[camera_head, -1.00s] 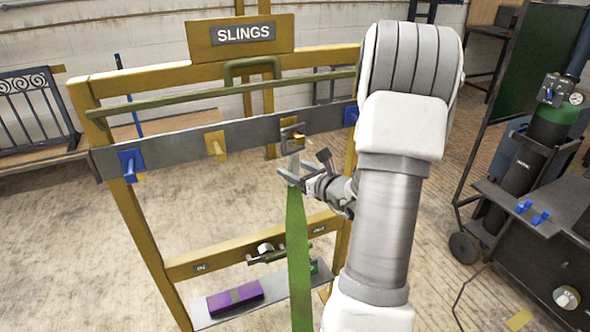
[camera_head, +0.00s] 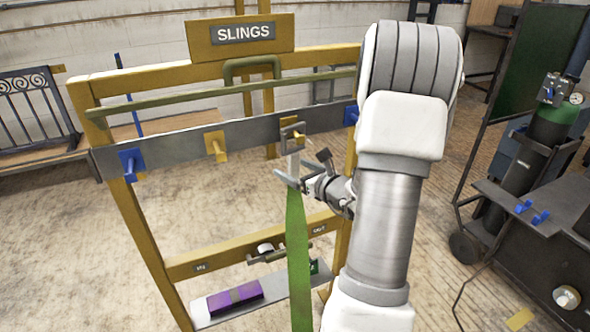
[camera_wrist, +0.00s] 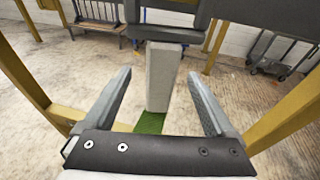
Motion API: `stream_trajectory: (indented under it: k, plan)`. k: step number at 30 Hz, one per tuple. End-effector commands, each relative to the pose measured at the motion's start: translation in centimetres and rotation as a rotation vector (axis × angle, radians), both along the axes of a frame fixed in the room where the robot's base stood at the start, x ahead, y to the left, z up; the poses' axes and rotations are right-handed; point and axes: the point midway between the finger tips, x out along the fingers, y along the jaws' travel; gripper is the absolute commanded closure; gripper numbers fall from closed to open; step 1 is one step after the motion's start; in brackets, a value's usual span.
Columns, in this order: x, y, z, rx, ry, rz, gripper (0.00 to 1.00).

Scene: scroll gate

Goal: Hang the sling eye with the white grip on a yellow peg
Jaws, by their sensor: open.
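The sling eye (camera_head: 287,133) is a dark grey frame at the rail, around or right against a yellow peg (camera_head: 302,136); I cannot tell fully which. Its white grip (camera_head: 293,165) hangs upright below it, with the green sling (camera_head: 297,240) hanging down from there. In the wrist view the pale grip (camera_wrist: 163,78) stands between my two fingers, with a gap on both sides. My gripper (camera_head: 287,179) is open around the lower part of the grip. The peg is not clear in the wrist view. A second yellow peg (camera_head: 216,147) is bare, further left.
The yellow rack frame (camera_head: 140,235) carries a grey rail with blue pegs (camera_head: 131,164) at its left and right. A green bar (camera_head: 220,93) runs above the rail. A low shelf (camera_head: 212,315) holds a purple block (camera_head: 236,297). A gas cylinder cart stands at right.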

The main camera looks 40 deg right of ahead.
Motion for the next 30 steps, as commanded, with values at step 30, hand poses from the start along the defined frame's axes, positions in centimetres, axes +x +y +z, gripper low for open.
stream_trajectory:
  k: [30]
  plan:
    - [0.0,0.0,-6.2,0.0,0.0,0.0,0.1]
